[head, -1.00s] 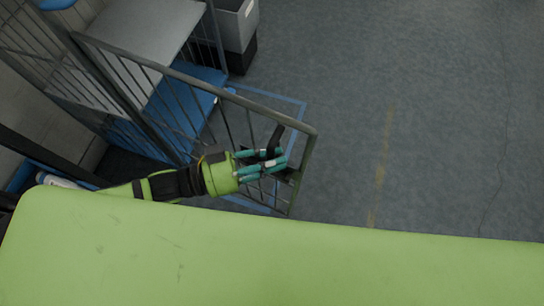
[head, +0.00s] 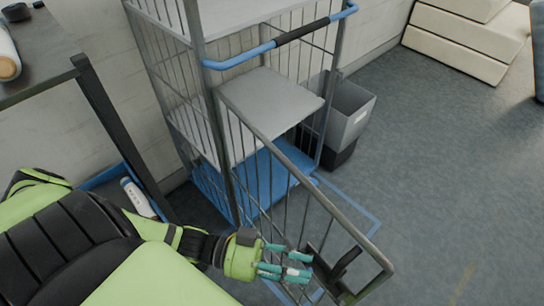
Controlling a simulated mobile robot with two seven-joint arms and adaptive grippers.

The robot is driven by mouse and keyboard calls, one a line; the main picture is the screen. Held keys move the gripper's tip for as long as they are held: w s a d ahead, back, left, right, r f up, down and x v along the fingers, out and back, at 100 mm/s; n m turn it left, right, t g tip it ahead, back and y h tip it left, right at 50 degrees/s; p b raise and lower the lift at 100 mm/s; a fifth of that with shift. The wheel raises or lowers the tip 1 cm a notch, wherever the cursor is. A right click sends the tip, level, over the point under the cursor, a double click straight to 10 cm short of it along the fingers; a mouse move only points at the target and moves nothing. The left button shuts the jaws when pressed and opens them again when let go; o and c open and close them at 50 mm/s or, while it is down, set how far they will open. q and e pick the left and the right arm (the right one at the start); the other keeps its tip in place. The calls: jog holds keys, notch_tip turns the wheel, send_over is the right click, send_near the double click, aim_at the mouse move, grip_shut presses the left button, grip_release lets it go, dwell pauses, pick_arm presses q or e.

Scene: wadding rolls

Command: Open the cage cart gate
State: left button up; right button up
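The cage cart (head: 213,105) stands against the wall with grey shelves, a blue base and wire sides. Its gate (head: 318,197) is swung out from the cart's front left post toward me, so the front stands open. A black latch handle (head: 346,262) sits at the gate's free end. My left gripper (head: 309,266) is beside the gate's free end, with its teal fingers apart and pointing right toward the latch. The latch is just beyond the fingertips, and I see nothing held. Whether the fingers touch the gate bars is unclear. My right gripper is not in view.
A grey bin (head: 350,108) stands right of the cart. Pale stacked blocks (head: 465,40) lie at the back right. A dark-framed rack (head: 45,60) with a roll on it is at the left. The floor (head: 450,170) on the right is clear.

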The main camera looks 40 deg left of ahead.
pick_arm(q)
jog(key=v, duration=0.5)
dwell(0.4)
